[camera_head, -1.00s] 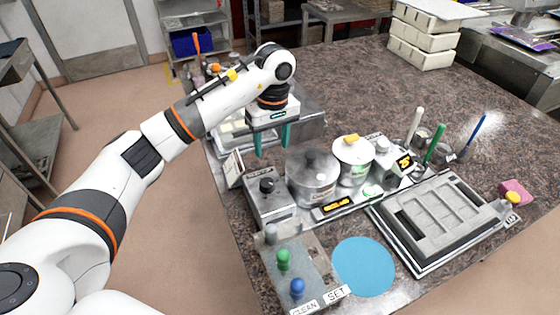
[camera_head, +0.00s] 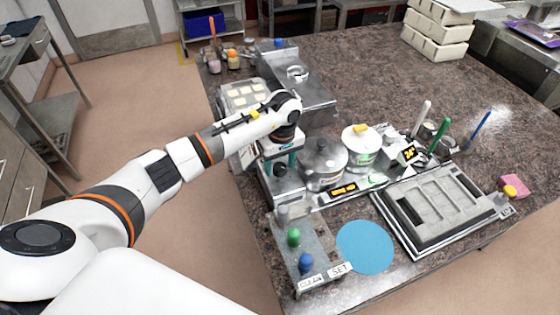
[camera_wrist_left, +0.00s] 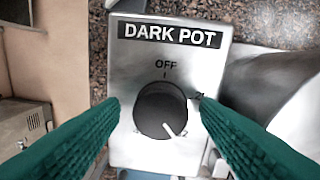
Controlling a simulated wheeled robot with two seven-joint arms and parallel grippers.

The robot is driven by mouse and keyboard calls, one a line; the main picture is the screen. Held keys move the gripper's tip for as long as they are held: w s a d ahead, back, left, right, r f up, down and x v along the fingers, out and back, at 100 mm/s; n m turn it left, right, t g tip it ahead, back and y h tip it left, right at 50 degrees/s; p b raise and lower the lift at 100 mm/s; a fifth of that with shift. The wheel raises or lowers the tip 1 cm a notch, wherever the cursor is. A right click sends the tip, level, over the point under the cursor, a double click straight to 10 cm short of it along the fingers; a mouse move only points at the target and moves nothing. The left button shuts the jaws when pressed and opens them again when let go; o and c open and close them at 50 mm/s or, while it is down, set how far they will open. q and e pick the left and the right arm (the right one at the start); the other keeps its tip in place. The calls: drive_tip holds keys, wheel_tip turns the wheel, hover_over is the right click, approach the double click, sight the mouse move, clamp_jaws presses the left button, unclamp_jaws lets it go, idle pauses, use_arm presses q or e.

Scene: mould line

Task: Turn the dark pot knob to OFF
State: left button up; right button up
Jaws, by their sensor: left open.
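The dark pot knob (camera_wrist_left: 155,112) is a round black dial on a steel control box (camera_wrist_left: 125,148) labelled DARK POT. Its white pointer line points to the lower right, away from the OFF mark (camera_wrist_left: 166,64) at the top of the dial. My left gripper (camera_wrist_left: 155,103) is open, with one teal finger on each side of the knob. Whether the fingers touch it, I cannot tell. In the head view my left gripper (camera_head: 280,164) hangs just above the control box (camera_head: 285,193). My right gripper is not in view.
A steel pot (camera_head: 324,170) stands right beside the control box, with a white pot (camera_head: 360,152) behind it. A stand with green and blue knobs (camera_head: 296,262) is in front, next to a blue round mat (camera_head: 365,248). A mould tray (camera_head: 440,215) lies to the right.

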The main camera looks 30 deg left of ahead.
use_arm(q)
drive_tip(key=shift+w, duration=0.1)
drive_tip(key=shift+c, duration=0.9)
drive_tip(key=c, duration=0.8)
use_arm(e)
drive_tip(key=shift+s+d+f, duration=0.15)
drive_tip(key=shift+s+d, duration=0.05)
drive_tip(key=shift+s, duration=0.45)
